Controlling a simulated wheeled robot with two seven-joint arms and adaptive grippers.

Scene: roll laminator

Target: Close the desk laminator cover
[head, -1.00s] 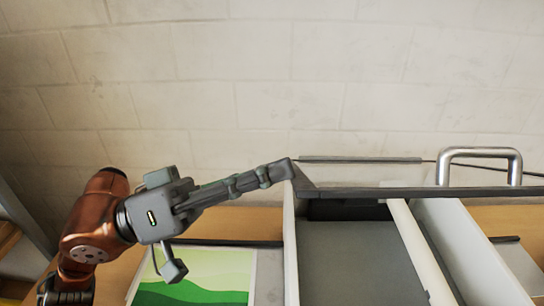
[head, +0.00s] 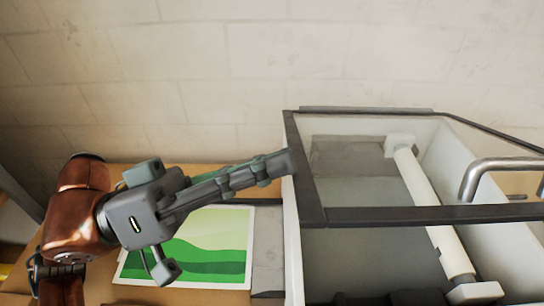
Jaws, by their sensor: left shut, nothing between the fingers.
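The laminator's cover (head: 400,215) is a clear panel in a dark frame with a metal handle (head: 505,170) at the right. It spans above the open white laminator body (head: 293,260), whose pale roller (head: 425,190) shows through and below the panel. The cover's front bar stands apart from the front of the body, so the cover looks partly raised; its exact angle is hard to tell. My left gripper (head: 283,163) is shut and empty, its fingertips at the cover's left frame bar. Whether they touch it is unclear. My right gripper is not in view.
A green landscape print (head: 215,245) lies on the wooden table (head: 140,180) left of the laminator, below my left gripper. A pale block wall (head: 200,60) stands behind. The space above the table at left holds my left arm.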

